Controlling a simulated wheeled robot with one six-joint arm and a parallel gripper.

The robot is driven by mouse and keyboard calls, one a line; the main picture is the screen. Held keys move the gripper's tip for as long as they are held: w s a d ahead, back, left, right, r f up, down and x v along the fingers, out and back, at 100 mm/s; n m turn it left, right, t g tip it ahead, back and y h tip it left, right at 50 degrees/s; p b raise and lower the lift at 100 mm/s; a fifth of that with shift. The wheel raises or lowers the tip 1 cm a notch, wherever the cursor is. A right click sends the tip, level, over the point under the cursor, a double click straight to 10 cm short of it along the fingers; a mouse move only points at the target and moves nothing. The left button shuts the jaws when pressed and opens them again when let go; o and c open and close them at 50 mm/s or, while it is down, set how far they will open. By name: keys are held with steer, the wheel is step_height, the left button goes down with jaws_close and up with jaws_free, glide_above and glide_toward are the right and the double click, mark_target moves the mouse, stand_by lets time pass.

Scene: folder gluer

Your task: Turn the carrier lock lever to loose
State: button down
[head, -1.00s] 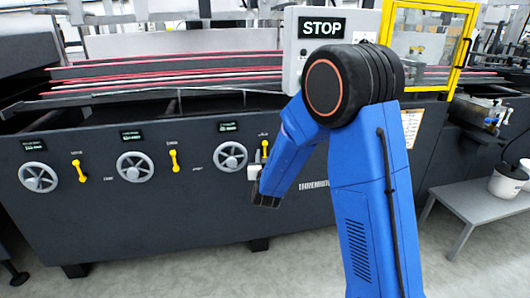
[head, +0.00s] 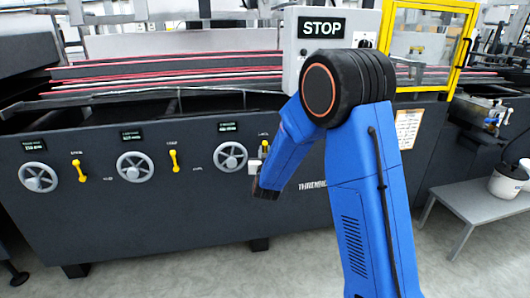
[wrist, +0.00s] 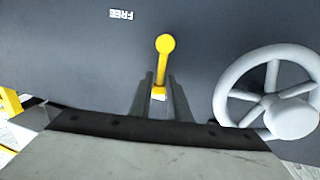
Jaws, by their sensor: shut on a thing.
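A yellow lever (wrist: 164,58) with a round knob stands on the dark machine panel in the wrist view. My gripper (wrist: 161,92) has its two grey fingers on either side of the lever's shaft, shut on it, with the knob showing beyond them.
A grey handwheel (head: 230,156) is close beside the lever, also seen in the wrist view (wrist: 285,100). Two more yellow levers (head: 174,161) (head: 79,171) and handwheels (head: 135,167) (head: 38,177) are to the left. A STOP box (head: 321,28) is above; a grey bench (head: 470,205) stands right.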

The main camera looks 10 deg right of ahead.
steer(key=shift+d, duration=0.1)
steer(key=d+f+m+g+y, duration=0.1)
steer(key=d+f+m, duration=0.3)
steer(key=m, duration=1)
steer(key=shift+d+g+y, duration=0.4)
steer(key=shift+d+y, duration=0.5)
steer(key=shift+d, duration=0.05)
steer(key=c, duration=1.7)
jaws_free()
